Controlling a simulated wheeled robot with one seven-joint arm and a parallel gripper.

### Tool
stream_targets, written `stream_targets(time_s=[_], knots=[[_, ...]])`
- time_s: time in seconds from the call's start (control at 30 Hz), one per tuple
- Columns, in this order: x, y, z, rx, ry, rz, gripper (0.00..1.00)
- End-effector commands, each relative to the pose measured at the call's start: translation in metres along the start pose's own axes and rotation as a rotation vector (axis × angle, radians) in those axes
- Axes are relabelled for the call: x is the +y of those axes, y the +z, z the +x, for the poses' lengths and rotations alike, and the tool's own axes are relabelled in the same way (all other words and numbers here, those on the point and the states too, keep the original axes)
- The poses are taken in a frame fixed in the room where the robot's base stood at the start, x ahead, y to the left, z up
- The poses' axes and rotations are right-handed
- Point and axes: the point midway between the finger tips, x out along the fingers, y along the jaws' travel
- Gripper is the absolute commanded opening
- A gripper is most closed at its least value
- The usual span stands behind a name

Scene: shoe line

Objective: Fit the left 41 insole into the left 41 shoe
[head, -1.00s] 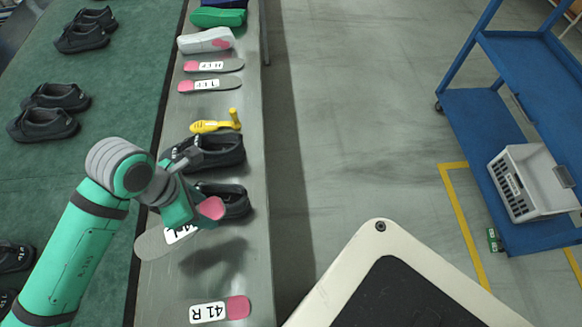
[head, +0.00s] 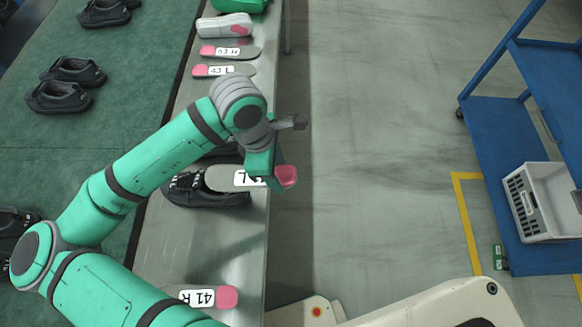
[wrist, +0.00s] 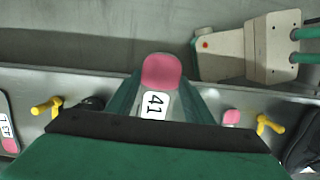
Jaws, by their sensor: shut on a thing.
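My gripper (head: 268,178) is shut on the left 41 insole (head: 285,176), a flat grey sole with a pink heel and a white label. The label shows "L" in the head view and "41" in the wrist view (wrist: 156,104). The insole's grey toe end points left and appears over the near black shoe (head: 205,199); its pink heel sticks out to the right. Whether it touches the shoe cannot be told. A second black shoe (head: 226,157) lies just beyond, mostly hidden by my arm. Neither shoe's size mark is readable.
The 41 R insole (head: 228,297) lies on the near bench. The 43 L (head: 242,70) and 43 R insoles (head: 245,51) and a grey-white shoe form (head: 225,26) lie farther along. Yellow tools (wrist: 47,107) show in the wrist view. A green belt with shoes runs at left.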

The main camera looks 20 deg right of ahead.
Motion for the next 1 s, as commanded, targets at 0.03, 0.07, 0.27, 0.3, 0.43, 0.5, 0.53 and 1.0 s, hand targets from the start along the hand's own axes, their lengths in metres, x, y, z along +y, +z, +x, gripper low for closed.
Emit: stream_targets(time_s=[0.03,0.07,0.27,0.3,0.43,0.5,0.53,1.0], knots=[[0.000,-0.001,0.000,-0.003,0.000,-0.002,0.25],[0.000,-0.001,0.001,-0.005,-0.001,-0.002,0.25],[0.000,-0.007,0.005,-0.042,-0.005,-0.006,0.25],[0.000,-0.009,0.007,-0.053,-0.005,-0.006,0.25],[0.001,-0.016,0.012,-0.092,-0.005,-0.008,0.25],[0.001,-0.019,0.014,-0.113,-0.005,-0.007,0.25],[0.001,-0.020,0.015,-0.122,-0.004,-0.007,0.25],[0.002,-0.046,0.004,-0.288,-0.013,-0.005,0.25]])
